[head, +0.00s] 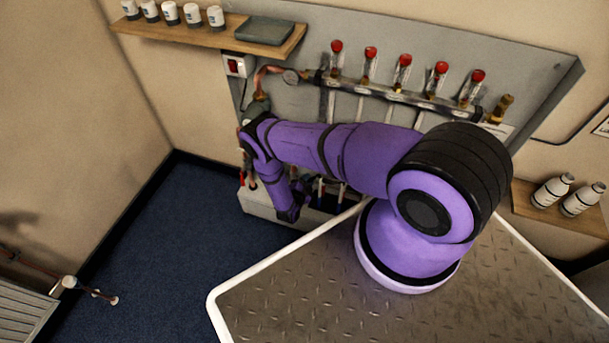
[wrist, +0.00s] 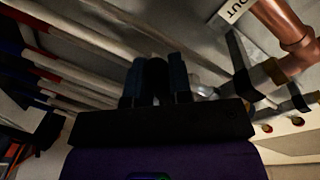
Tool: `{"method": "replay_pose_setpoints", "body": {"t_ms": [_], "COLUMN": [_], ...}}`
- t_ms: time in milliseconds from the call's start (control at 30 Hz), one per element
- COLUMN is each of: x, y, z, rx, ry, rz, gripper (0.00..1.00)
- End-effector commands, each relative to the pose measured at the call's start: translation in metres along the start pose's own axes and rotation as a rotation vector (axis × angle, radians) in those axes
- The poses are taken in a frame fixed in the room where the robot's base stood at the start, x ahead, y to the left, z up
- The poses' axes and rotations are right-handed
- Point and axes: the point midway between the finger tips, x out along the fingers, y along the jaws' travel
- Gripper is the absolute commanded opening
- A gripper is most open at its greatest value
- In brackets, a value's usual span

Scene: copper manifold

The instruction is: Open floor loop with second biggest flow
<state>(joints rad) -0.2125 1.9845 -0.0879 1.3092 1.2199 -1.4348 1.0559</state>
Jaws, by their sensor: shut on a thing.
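The copper manifold is on a grey wall panel (head: 540,85). Several clear flow gauges with red caps (head: 403,72) stand in a row on its upper bar (head: 400,95); their readings are too small to tell. The lower part is largely hidden behind my arm. In the wrist view my gripper (wrist: 156,72) is shut on a dark round knob (wrist: 156,82), seen between its two fingers. Pale pipes (wrist: 70,70) run past on the left. A copper pipe (wrist: 285,28) with a label ending in "OUT" (wrist: 233,10) is on the right.
A wooden shelf (head: 200,37) with white-and-black bottles (head: 170,13) is at upper left. Another shelf (head: 525,200) with two bottles (head: 552,190) is at right. Blue floor (head: 170,250) is clear at left. A radiator (head: 22,305) stands lower left.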

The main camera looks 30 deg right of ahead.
Motion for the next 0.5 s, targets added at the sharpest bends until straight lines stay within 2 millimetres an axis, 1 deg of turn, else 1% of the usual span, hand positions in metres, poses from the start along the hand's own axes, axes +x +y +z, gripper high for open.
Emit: {"method": "replay_pose_setpoints", "body": {"t_ms": [33, 200, 500], "x": [-0.001, 0.000, 0.003], "y": [0.004, 0.013, 0.026], "z": [0.000, -0.002, -0.006], "rx": [-0.043, -0.202, -0.443], "ry": [0.005, 0.028, 0.064], "rz": [0.001, 0.002, 0.004], "gripper": [0.00, 0.00, 0.00]}}
